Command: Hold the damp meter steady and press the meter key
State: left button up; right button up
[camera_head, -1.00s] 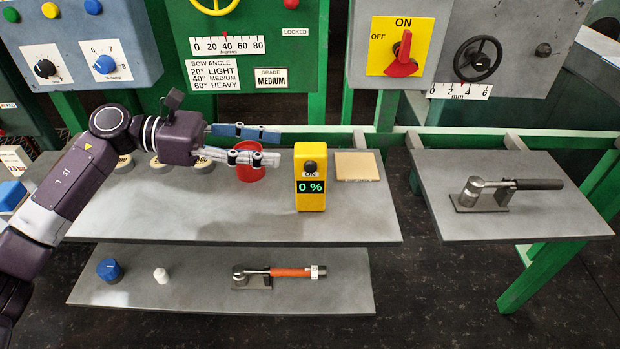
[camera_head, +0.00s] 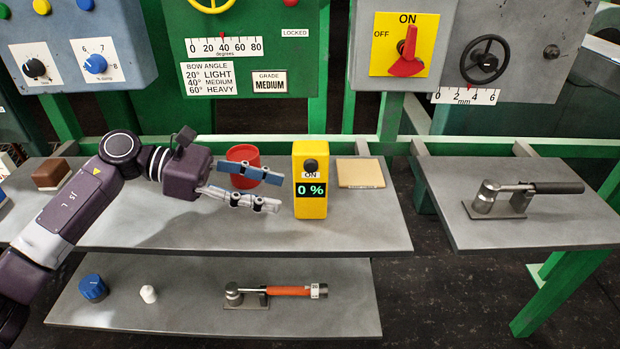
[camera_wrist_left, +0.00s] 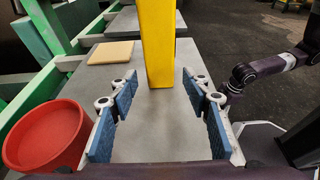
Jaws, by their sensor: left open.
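The damp meter (camera_head: 310,205) is a yellow upright box on the upper grey shelf. Its dark round key (camera_head: 310,165) sits above an "ON" label and a display reading 0 %. My left gripper (camera_head: 279,191) is open and empty, just left of the meter, with its fingers pointing at the meter's side. In the left wrist view the meter (camera_wrist_left: 158,40) stands ahead, in line with the gap between the open blue-padded fingers (camera_wrist_left: 160,77). The fingers look short of the meter, not around it. My right gripper does not show; part of a dark arm is at the right of the wrist view.
A red cup (camera_head: 237,154) stands close behind the left fingers, and also shows left of them in the wrist view (camera_wrist_left: 44,140). A tan square pad (camera_head: 360,173) lies right of the meter. The upper shelf (camera_head: 350,235) is clear in front of the meter.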

aim_at(304, 198)
pick_arm(q)
jog(key=p+x, duration=0.1)
jog(key=x, duration=0.2)
jog(key=shift+r, duration=0.1)
jog(key=b+x, duration=0.1)
jog(key=x, duration=0.2)
jog(key=shift+d+f, duration=0.15)
jog(key=shift+f, duration=0.05)
jog(key=shift+d+f, duration=0.1)
jog(key=shift+d, duration=0.4)
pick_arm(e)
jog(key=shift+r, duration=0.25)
pick_arm(q)
jog(key=c, duration=0.7)
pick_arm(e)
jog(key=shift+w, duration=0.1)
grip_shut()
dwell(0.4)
